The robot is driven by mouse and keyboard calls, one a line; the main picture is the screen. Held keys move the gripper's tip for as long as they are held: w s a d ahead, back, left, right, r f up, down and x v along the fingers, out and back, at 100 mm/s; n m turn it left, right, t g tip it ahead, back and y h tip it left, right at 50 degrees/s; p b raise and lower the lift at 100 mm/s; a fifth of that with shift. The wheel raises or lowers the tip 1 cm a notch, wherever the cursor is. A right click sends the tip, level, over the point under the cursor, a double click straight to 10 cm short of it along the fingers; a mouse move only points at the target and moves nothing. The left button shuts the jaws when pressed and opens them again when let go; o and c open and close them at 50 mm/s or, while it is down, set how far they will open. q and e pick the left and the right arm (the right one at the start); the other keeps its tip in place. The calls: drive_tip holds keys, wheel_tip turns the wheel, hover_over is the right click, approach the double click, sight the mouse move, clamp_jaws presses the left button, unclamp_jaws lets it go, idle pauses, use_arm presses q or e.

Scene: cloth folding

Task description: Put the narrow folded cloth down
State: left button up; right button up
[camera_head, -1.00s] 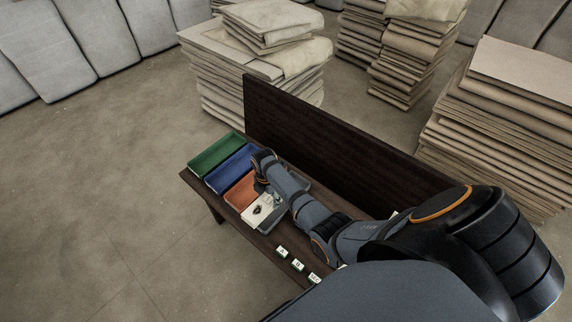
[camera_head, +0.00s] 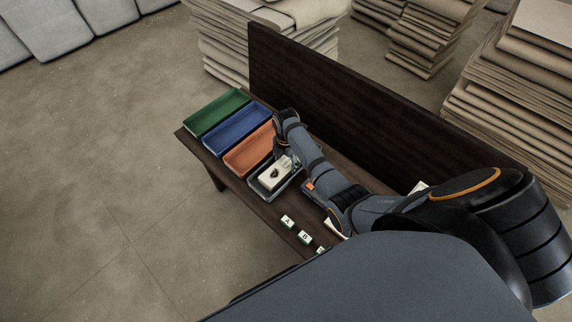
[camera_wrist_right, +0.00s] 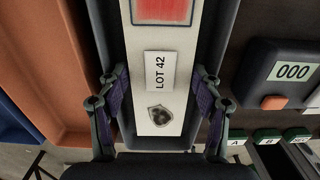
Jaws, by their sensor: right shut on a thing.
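The narrow folded cloth (camera_head: 274,175) is whitish with a dark emblem. In the right wrist view the cloth (camera_wrist_right: 160,100) also shows a "LOT 42" label and a red patch. My right gripper (camera_wrist_right: 160,84) has one finger on each long side of the cloth and is shut on it. In the head view my right gripper (camera_head: 284,158) is at the grey tray (camera_head: 268,197), and the cloth lies within the tray's outline. Whether it touches the tray floor cannot be told. My left gripper is not in view.
Orange (camera_head: 249,150), blue (camera_head: 237,128) and green (camera_head: 216,109) trays stand in a row beside the grey one. Lettered tags (camera_head: 288,222) lie near the table's front edge. A dark upright panel (camera_head: 350,100) runs behind. A "000" display (camera_wrist_right: 292,72) sits right of the grey tray.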

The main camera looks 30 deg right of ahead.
sight(286, 163)
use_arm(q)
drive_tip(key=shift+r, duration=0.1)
use_arm(e)
drive_tip(key=shift+d, duration=0.1)
drive_tip(key=shift+f, duration=0.1)
drive_tip(key=o, duration=1.3)
drive_tip(key=shift+o, duration=0.2)
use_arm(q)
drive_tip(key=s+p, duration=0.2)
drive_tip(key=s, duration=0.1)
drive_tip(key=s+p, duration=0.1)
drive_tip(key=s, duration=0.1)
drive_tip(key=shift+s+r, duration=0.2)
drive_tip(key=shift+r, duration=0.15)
use_arm(e)
wheel_tip(286, 163, up, 12)
